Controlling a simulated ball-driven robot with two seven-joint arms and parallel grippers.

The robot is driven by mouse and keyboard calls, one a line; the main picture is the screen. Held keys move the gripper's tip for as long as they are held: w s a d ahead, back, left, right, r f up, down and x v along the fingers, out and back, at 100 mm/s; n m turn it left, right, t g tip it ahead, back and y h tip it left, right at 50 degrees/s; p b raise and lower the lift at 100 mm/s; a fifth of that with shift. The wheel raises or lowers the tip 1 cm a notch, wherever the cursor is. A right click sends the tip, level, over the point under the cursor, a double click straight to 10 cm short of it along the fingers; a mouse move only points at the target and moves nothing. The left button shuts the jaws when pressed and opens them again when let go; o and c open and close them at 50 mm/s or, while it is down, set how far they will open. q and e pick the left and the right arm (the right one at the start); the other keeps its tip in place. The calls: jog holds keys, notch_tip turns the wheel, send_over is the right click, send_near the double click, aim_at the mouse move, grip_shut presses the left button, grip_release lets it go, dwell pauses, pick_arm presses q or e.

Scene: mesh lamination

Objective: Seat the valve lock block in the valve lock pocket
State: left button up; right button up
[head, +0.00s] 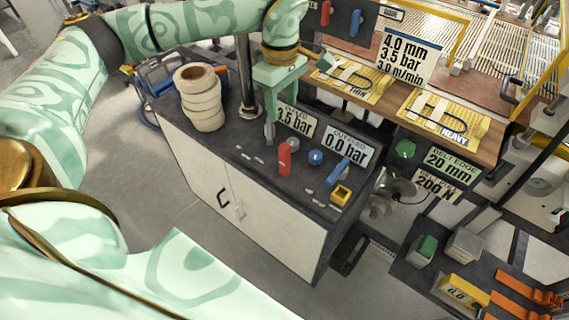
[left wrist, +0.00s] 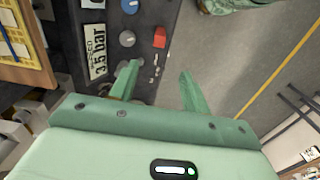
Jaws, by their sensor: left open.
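My left gripper (head: 270,132) hangs over the dark top of the white cabinet, pointing down. In the left wrist view the gripper (left wrist: 159,72) has its fingers apart, with nothing between them. A red upright piece (head: 285,158) stands on the cabinet top, just right of the gripper; it also shows in the left wrist view (left wrist: 160,37), beyond the fingertips. A yellow square piece with a dark centre (head: 341,195) sits near the cabinet's front right corner. I cannot tell for sure which piece is the valve lock block or its pocket.
A blue knob (head: 315,157), a blue handle (head: 337,172) and bar signs (head: 345,147) stand beside the red piece. A stack of cream rolls (head: 200,98) stands at left, near a dark post (head: 246,75). Small pale pieces lie on the cabinet top.

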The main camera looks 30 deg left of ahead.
aim_at(285, 146)
pick_arm(q)
jog(key=f+b, duration=0.1)
jog(key=f, duration=0.9)
jog(key=shift+a+f+b, duration=0.1)
jog(key=shift+a+b, duration=0.1)
jog(key=shift+b, duration=0.2)
jog(key=f, duration=0.3)
jog(key=d+f+b, duration=0.1)
jog(key=f, duration=0.1)
jog(key=shift+w, duration=0.15)
jog(key=shift+f, duration=0.5)
jog(key=shift+r, duration=0.1)
jog(key=shift+c, duration=0.4)
grip_shut()
